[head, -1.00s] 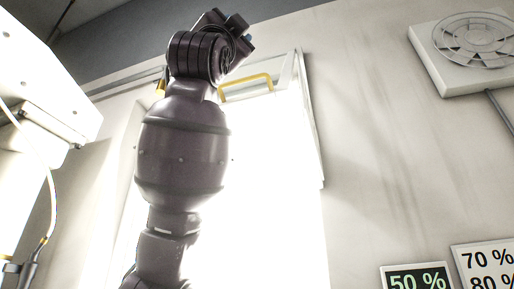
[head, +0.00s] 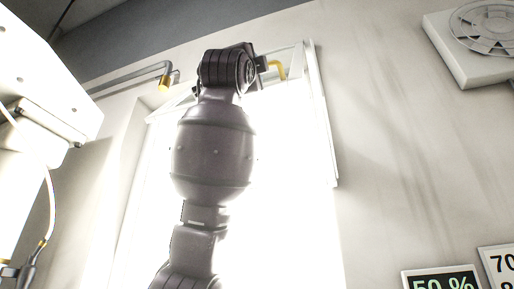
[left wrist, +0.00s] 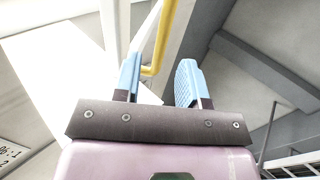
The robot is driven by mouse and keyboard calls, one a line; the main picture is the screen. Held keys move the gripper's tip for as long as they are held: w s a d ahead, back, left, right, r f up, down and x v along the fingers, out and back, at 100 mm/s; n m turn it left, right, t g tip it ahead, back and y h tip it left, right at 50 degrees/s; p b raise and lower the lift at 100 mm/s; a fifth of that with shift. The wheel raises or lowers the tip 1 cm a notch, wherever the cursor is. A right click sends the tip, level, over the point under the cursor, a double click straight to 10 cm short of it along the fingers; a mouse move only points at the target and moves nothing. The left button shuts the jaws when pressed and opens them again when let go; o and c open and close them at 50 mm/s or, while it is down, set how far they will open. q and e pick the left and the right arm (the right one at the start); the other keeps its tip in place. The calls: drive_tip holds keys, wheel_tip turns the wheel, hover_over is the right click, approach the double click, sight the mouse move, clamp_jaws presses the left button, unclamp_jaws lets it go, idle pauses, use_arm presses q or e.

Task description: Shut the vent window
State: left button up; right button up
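The vent window (head: 327,130) is a bright pane in a pale frame high on the wall. Its top edge stands out from the wall, tilted open. A yellow bar handle (head: 281,70) sits near its top, partly hidden by my left arm. My left gripper (left wrist: 158,78) is beside the handle, with its two blue fingers apart. In the left wrist view the yellow handle (left wrist: 160,40) shows in line with the gap, closer to the left finger; I cannot tell if they touch. My right gripper is not in view.
A white housing (head: 40,75) with a cable stands at the left. A grey pipe with a yellow end (head: 164,83) runs beside the window's upper left. A wall fan (head: 485,30) and percentage signs (head: 442,281) are at the right.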

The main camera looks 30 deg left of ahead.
use_arm(q)
drive_tip(key=shift+h, duration=0.3)
drive_tip(key=p+x, duration=0.2)
drive_tip(key=x, duration=0.4)
drive_tip(key=shift+s, duration=0.1)
clamp_jaws()
